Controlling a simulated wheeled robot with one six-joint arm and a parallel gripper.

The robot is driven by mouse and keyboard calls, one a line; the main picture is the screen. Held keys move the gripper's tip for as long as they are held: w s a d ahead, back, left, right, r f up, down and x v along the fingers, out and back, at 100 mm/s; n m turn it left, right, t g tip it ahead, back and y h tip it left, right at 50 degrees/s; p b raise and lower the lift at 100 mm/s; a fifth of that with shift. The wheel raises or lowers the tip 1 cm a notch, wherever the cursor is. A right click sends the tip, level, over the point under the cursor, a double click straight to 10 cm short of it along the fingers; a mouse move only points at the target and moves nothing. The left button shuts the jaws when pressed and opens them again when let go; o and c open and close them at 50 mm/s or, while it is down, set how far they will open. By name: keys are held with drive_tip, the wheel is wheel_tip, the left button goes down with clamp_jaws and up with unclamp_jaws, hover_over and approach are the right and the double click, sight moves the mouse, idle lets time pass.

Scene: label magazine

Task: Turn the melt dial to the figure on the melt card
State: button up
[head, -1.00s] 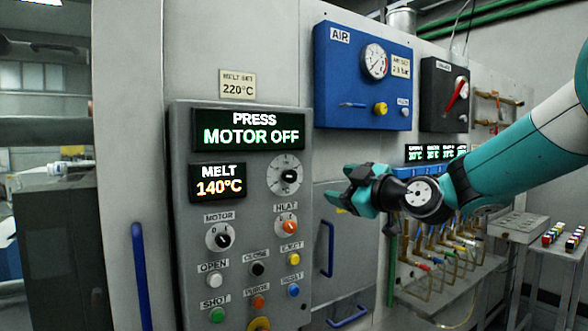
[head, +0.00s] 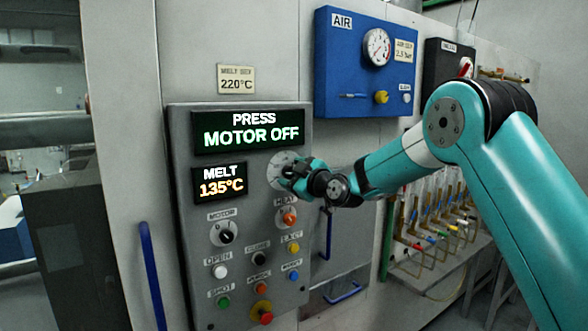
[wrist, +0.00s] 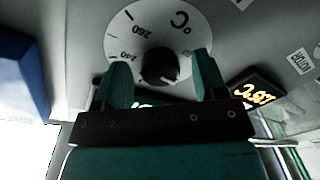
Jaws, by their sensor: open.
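The melt card (head: 237,80) on the wall above the panel reads 220°C. The melt dial (head: 274,167) is partly hidden behind my gripper in the head view. In the wrist view the dial's white face (wrist: 128,36) shows upside down with figures such as 260 and 240, and its black knob (wrist: 160,65) is in the middle. My gripper (head: 292,172) is open at the dial. In the wrist view its green fingers (wrist: 161,76) stand one on each side of the knob; I cannot tell if they touch it. The melt display (head: 220,182) reads 135°C.
The panel's upper display (head: 248,132) reads PRESS MOTOR OFF. Below the dial are the orange heat knob (head: 289,218), the motor knob (head: 224,233) and several coloured buttons. A blue air box (head: 350,85) is at the right. A blue handle (head: 153,275) stands left of the panel.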

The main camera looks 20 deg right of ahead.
drive_tip(key=c, duration=0.9)
drive_tip(key=shift+f+m+b, duration=0.15)
drive_tip(key=shift+m+b, duration=0.25)
drive_tip(key=shift+b, duration=0.35)
drive_tip(key=shift+f+m+b, duration=0.15)
drive_tip(key=shift+m+b, duration=0.35)
drive_tip(key=shift+b, duration=0.45)
drive_tip(key=m+b, duration=0.4)
drive_tip(key=shift+m+b, duration=0.3)
drive_tip(key=shift+b, duration=0.1)
drive_tip(key=m+t+b, duration=0.1)
drive_tip(key=m+b, duration=0.2)
drive_tip(key=m, duration=0.1)
drive_tip(key=shift+a+m, duration=0.1)
drive_tip(key=shift+m, duration=0.3)
drive_tip(key=m+b, duration=0.2)
drive_tip(key=m, duration=0.3)
drive_tip(key=shift+h, duration=0.4)
drive_tip(key=shift+r, duration=0.2)
